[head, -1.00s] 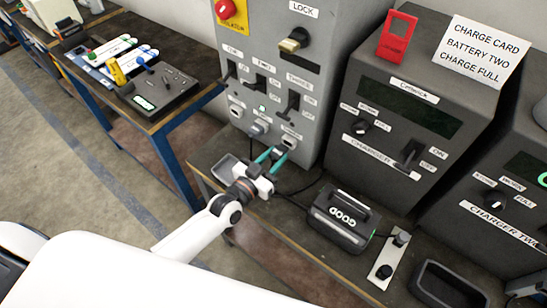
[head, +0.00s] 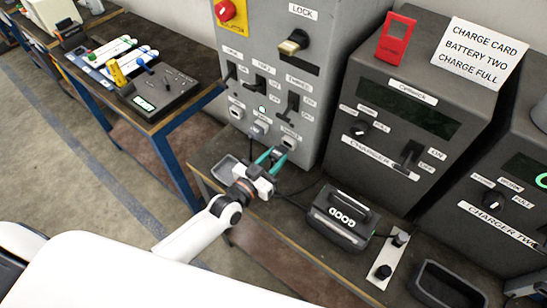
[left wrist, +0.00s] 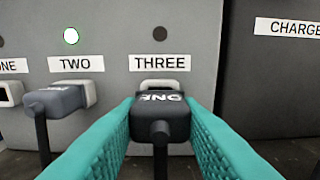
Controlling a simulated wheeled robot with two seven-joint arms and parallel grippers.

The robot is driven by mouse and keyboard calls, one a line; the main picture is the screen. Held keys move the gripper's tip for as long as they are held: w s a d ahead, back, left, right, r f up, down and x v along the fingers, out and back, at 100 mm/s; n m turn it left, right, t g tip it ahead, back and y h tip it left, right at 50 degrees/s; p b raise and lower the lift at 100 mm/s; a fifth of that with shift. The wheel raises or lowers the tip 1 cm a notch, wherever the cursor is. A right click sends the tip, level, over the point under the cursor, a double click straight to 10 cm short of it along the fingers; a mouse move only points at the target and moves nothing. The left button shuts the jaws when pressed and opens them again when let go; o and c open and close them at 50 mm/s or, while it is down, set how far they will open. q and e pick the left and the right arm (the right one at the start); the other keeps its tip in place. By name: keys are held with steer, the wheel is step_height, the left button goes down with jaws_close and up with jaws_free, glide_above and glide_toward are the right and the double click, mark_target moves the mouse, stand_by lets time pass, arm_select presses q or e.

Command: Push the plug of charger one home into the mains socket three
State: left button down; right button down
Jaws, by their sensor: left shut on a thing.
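My left gripper (head: 271,158) has teal fingers shut on the dark plug marked ONE (left wrist: 160,116). The black cable hangs down from the plug's near end. Mains socket three (left wrist: 160,84) is straight ahead, under the label THREE; its pale rim shows just above the plug. The plug is lined up with the socket, but its front end is hidden, so I cannot tell how far in it sits. In the head view the fingers are at socket three (head: 289,142), low on the grey mains panel. Charger one (head: 405,118) stands to the right. My right gripper is not in view.
A grey plug (left wrist: 58,98) sits at socket two, with a lit green lamp (left wrist: 71,36) above. Socket one (left wrist: 9,94) is further left and looks empty. A battery marked GOOD (head: 341,217) lies on the bench right of my left gripper.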

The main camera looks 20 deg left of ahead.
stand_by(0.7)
arm_select(q)
steer(key=shift+b+x, duration=0.35)
steer(key=shift+x, duration=0.95)
steer(key=c, duration=0.9)
jaws_free()
steer(key=shift+c, duration=0.2)
steer(key=b+v, duration=0.1)
steer(key=v, duration=1)
steer(key=shift+s+a, duration=0.15)
steer(key=shift+s, duration=0.3)
